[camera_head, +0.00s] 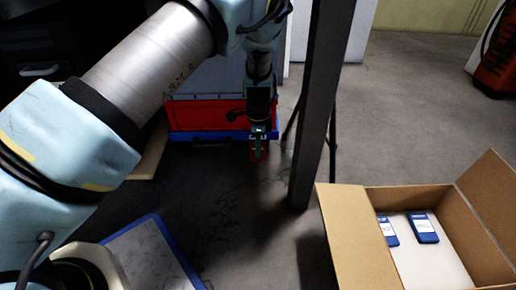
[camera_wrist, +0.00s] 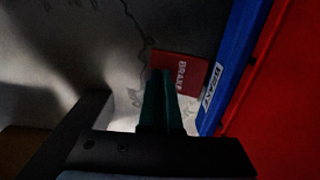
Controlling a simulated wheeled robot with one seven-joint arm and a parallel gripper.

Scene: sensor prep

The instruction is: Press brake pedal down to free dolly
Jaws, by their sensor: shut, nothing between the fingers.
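The red brake pedal (camera_wrist: 192,68), marked "BRAKE", sticks out from the side of the blue dolly (camera_wrist: 240,60) in the wrist view. In the head view the pedal (camera_head: 258,156) shows small and low at the dolly's (camera_head: 200,136) right end. My gripper (camera_wrist: 160,75) has its green fingers shut and empty. The fingertips overlap the pedal's edge in the wrist view; I cannot tell whether they touch it. In the head view my gripper (camera_head: 258,146) points down right at the pedal and partly hides it.
A red crate (camera_head: 198,116) sits on the dolly. A dark post (camera_head: 322,100) stands just right of my gripper. An open cardboard box (camera_head: 345,215) with blue devices is at the lower right. A blue-edged board (camera_head: 165,240) lies lower left.

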